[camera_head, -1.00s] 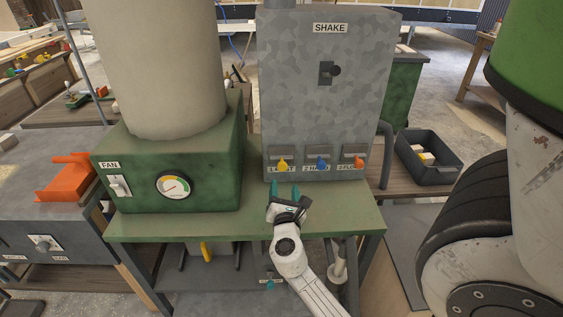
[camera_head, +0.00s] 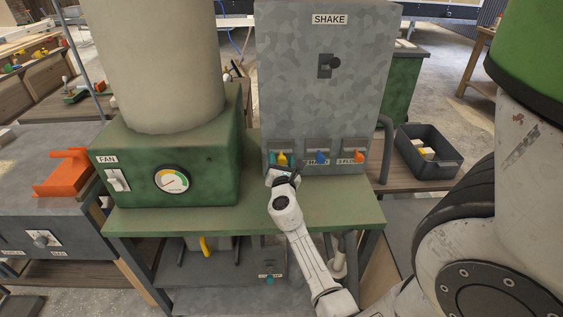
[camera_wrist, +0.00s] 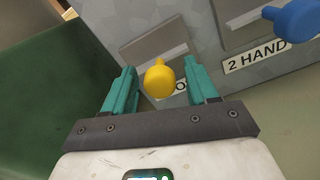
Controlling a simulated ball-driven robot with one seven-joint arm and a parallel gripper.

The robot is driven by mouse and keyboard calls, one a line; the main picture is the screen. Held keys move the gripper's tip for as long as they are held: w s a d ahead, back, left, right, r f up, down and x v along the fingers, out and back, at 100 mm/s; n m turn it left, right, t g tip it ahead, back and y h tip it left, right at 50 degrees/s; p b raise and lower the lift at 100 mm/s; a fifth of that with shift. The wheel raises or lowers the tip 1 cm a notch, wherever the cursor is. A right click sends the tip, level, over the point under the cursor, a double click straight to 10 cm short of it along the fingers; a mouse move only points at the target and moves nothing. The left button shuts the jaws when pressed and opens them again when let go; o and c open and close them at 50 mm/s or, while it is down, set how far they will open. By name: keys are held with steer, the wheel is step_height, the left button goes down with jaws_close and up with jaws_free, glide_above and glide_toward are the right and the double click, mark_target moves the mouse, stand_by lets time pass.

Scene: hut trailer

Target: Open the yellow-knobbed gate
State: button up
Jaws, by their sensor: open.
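The yellow knob (camera_head: 282,159) sits on the leftmost of three small gates low on the front of the grey SHAKE cabinet (camera_head: 330,110). In the wrist view the yellow knob (camera_wrist: 159,80) shows between the two teal fingers of my gripper (camera_wrist: 162,85), with a gap on each side. My gripper (camera_head: 284,165) is open and close in front of this gate. The grey gate plate (camera_wrist: 165,50) lies behind the knob. The label under it is mostly hidden by the knob and a finger.
A blue knob (camera_head: 321,158) and an orange knob (camera_head: 359,157) are on the neighbouring gates to the right. The green FAN box (camera_head: 215,165) stands to the left. The green bench top (camera_head: 330,205) is clear below. A dark bin (camera_head: 428,165) stands to the right.

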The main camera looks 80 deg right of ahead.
jaws_close()
stand_by(0.5)
